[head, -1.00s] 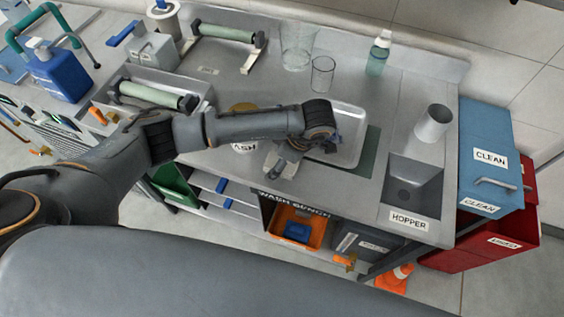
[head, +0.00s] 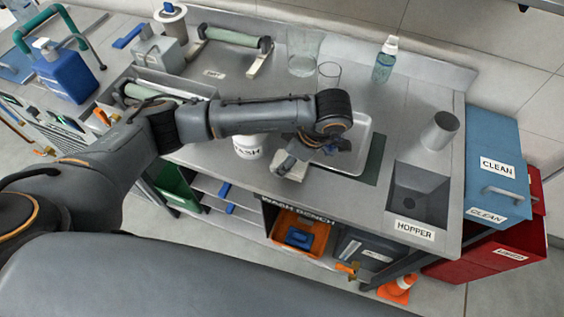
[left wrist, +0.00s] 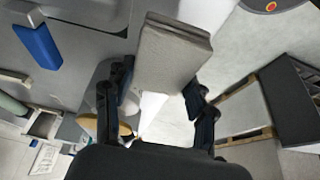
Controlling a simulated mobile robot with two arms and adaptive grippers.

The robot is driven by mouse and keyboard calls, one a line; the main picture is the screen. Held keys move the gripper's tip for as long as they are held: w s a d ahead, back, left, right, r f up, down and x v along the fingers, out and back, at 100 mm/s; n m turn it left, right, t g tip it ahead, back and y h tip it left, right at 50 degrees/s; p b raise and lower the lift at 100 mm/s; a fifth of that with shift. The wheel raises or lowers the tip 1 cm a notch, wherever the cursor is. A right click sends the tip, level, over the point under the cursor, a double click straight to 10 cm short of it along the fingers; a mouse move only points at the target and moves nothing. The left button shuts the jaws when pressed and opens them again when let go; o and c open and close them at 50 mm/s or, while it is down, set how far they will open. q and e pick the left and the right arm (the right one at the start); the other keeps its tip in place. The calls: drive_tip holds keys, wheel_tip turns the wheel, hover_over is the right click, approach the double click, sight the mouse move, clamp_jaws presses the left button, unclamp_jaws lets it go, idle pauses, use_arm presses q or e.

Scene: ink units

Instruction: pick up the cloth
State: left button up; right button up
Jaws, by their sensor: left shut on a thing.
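The cloth is a grey-beige folded pad (left wrist: 172,58). In the left wrist view it sits between the fingers of my left gripper (left wrist: 160,88), which is shut on it. In the head view the cloth (head: 290,166) shows as a pale patch below my left gripper (head: 305,150), at the front of the bench beside the metal tray. Part of it is hidden by the gripper, and I cannot tell how far it is above the bench. My right gripper is in neither view.
A metal tray (head: 352,152) lies just right of the gripper. A white WASH tub (head: 246,149) stands to its left. The hopper (head: 420,190) and a grey cup (head: 440,131) are further right. Glass beakers and a bottle (head: 385,60) stand at the back.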

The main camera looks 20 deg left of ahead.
sight(296, 169)
use_arm(q)
drive_tip(key=d+r, duration=0.1)
drive_tip(key=r, duration=0.1)
drive_tip(key=s+d+r, duration=0.1)
drive_tip(key=d+r, duration=0.1)
drive_tip(key=shift+s+r+p, duration=0.2)
drive_tip(key=shift+p, duration=0.15)
drive_tip(key=s+d+r+b, duration=0.2)
drive_tip(key=s+d+r, duration=0.1)
drive_tip(key=s+d, duration=0.2)
drive_tip(key=shift+d+r, duration=0.35)
drive_tip(key=shift+d, duration=0.95)
